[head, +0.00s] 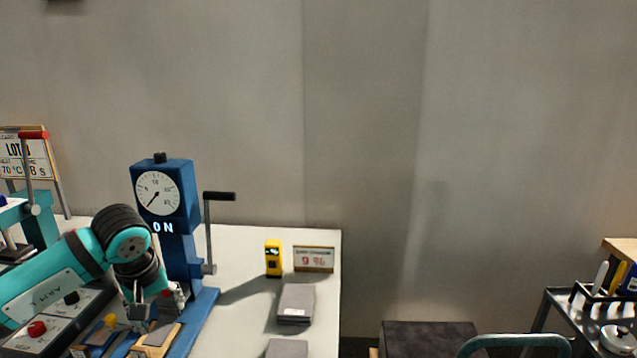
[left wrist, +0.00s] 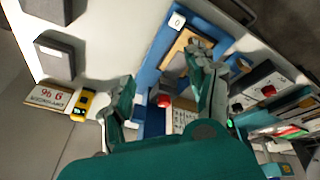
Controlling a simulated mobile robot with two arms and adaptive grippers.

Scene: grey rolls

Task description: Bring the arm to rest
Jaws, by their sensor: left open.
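My left arm (head: 45,292) comes in from the left, teal with dark joints, and reaches over the white table. My left gripper (head: 140,312) points down in front of the blue press with a round dial (head: 157,193), above its base. In the left wrist view the gripper (left wrist: 162,68) is open, its two fingers spread apart. The blue press base, with a tan plate (left wrist: 182,48), lies beyond the fingers. My right gripper is not in view.
A yellow meter (head: 273,258), a "9 %" sign (head: 314,259) and grey blocks (head: 296,303) stand right of the press. A control box with a red button (head: 37,328) is at left. A tool cart (head: 560,305) stands at far right. Bare wall fills the middle.

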